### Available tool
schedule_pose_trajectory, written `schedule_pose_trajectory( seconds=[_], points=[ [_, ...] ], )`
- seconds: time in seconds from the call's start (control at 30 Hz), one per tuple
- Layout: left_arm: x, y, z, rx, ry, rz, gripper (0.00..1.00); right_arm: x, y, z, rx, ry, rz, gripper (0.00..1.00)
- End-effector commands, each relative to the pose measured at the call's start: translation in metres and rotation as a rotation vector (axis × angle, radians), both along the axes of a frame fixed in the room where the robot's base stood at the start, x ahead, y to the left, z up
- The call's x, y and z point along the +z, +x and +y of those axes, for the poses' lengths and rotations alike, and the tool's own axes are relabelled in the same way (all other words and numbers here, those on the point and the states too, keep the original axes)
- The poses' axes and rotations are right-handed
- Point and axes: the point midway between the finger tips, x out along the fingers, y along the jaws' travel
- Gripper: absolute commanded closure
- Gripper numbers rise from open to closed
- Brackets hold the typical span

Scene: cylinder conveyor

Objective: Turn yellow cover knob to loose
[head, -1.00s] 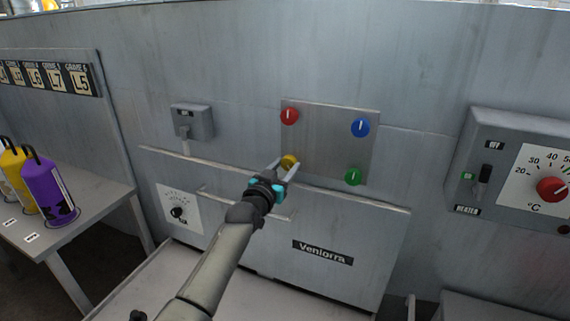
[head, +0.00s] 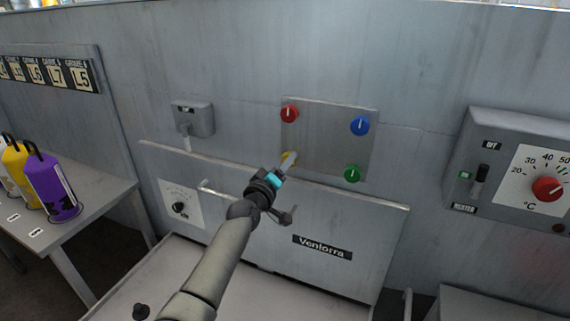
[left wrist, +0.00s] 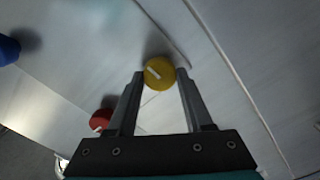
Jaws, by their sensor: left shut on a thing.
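The yellow cover knob (head: 287,157) sits at the lower left corner of a square metal cover plate (head: 330,135) on the wall. My left gripper (head: 289,160) is shut on it and hides much of it in the head view. In the left wrist view the yellow knob (left wrist: 159,73) lies between the two fingertips of the gripper (left wrist: 161,82), and a white mark runs slantwise across its face. My right gripper is not in view.
Red (head: 289,113), blue (head: 360,126) and green (head: 352,174) knobs sit at the plate's other corners. A ledge and a Venlorra panel (head: 365,255) lie below. A heater box (head: 462,150) is at right. Bottles (head: 50,186) stand on a table at left.

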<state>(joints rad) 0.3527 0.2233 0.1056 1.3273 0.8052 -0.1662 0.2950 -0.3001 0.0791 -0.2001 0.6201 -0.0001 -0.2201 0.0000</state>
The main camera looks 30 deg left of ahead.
Motion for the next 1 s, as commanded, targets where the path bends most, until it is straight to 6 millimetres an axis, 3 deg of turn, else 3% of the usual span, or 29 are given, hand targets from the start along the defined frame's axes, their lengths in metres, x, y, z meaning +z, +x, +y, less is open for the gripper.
schedule_pose_trajectory(
  seconds=[1.0],
  points=[
    [-0.0002,0.0001,0.0002,0.001,-0.967,-0.056,1.00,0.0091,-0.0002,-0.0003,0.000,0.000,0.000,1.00]
  ],
)
